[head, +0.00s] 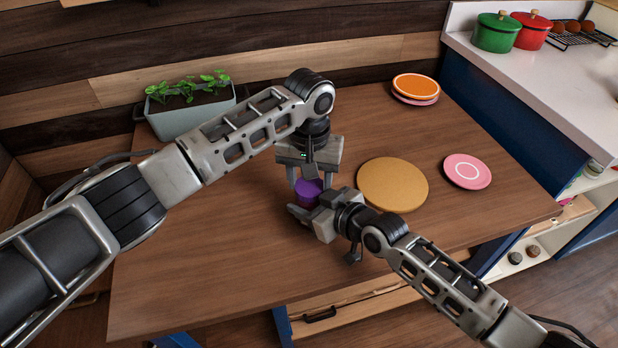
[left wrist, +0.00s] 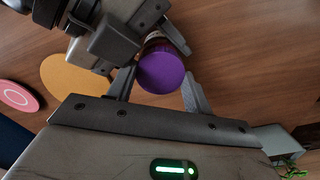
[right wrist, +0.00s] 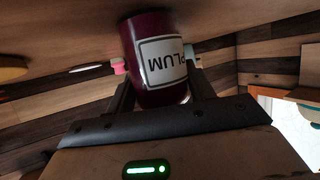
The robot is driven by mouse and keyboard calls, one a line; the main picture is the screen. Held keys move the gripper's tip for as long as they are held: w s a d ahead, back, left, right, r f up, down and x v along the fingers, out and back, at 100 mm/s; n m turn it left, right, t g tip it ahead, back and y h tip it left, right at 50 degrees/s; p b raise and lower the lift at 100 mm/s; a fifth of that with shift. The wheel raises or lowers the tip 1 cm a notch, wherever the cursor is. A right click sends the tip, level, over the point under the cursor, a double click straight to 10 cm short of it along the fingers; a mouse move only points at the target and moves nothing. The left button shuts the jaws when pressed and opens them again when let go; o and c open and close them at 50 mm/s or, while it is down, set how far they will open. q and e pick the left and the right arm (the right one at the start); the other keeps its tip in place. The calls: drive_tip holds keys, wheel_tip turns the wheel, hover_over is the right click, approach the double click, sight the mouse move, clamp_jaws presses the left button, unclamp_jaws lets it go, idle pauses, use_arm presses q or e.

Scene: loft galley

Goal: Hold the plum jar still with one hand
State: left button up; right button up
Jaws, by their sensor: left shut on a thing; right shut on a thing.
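The plum jar (right wrist: 150,88) is dark purple-red with a white label reading PLUM, upside down in the right wrist view. Its purple lid (head: 308,187) shows in the head view and faces the camera in the left wrist view (left wrist: 161,72). The jar stands upright on the wooden table. My left gripper (head: 308,181) comes from above, shut on the lid, one finger on each side. My right gripper (head: 304,207) reaches in low from the right, shut on the jar's body. In the head view the grippers hide most of the body.
A round cork-coloured board (head: 393,185) lies just right of the jar, with a pink plate (head: 467,171) beyond it. Orange and pink plates (head: 415,87) are stacked at the back. A planter (head: 190,112) stands back left. The table's front left is clear.

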use_arm(q)
drive_tip(key=shift+s+f, duration=0.2)
drive_tip(key=shift+f, duration=0.4)
drive_tip(key=o, duration=0.6)
drive_tip(key=shift+a, duration=0.1)
drive_tip(key=shift+d+r, duration=0.15)
drive_tip(key=shift+r, duration=1)
drive_tip(key=shift+d+r, duration=0.1)
drive_tip(key=shift+r, duration=1.05)
drive_tip(key=shift+w+a, duration=0.1)
drive_tip(key=shift+a, duration=0.05)
drive_tip(key=c, duration=0.9)
drive_tip(key=shift+c, duration=0.2)
drive_tip(key=shift+r, duration=1.95)
